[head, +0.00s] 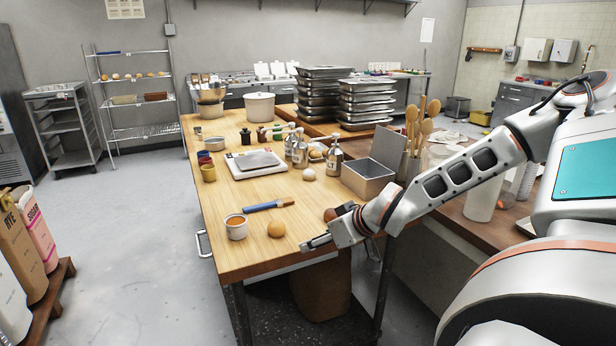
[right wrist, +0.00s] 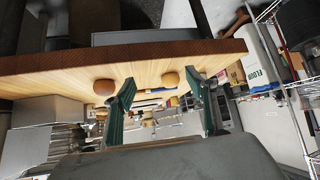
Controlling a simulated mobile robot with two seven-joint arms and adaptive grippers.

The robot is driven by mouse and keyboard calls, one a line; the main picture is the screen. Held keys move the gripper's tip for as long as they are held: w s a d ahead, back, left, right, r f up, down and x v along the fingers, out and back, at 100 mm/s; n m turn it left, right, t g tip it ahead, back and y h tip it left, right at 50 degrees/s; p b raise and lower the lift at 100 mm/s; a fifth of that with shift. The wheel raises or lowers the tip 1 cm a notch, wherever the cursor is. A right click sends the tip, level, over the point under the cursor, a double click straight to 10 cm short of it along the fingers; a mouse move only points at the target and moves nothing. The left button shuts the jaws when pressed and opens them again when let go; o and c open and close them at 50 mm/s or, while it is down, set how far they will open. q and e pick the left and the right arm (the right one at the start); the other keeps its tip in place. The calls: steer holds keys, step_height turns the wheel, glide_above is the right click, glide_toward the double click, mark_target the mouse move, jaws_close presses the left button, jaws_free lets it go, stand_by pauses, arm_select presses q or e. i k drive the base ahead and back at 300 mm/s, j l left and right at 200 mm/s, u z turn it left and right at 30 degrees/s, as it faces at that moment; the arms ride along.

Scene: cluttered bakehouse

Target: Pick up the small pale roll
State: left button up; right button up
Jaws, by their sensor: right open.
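The palest small roll (head: 310,174) lies on the wooden table beside the glass bottles, in the head view. A golden-tan roll (head: 276,229) sits nearer the front, right of a cup with orange contents. A browner roll (head: 330,214) is partly hidden by my right wrist. My right gripper (head: 305,246) is low at the table's front right edge, open and empty. The right wrist view is upside down; it shows the open fingers (right wrist: 160,76) with the golden-tan roll (right wrist: 170,80) beyond the gap. The browner roll (right wrist: 103,87) is outside the left finger. My left gripper is out of view.
The cup (head: 236,228) and a blue-handled tool (head: 268,205) lie near the golden-tan roll. A scale (head: 256,163), bottles (head: 299,153) and a metal tin (head: 368,180) stand farther back. Stacked trays (head: 366,100) are behind. The table's front left corner is clear.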

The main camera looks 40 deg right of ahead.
mark_target(309, 175)
steer(key=i+l, duration=0.35)
steer(key=l, duration=0.15)
steer(key=i+l, duration=0.7)
steer(key=l, duration=0.25)
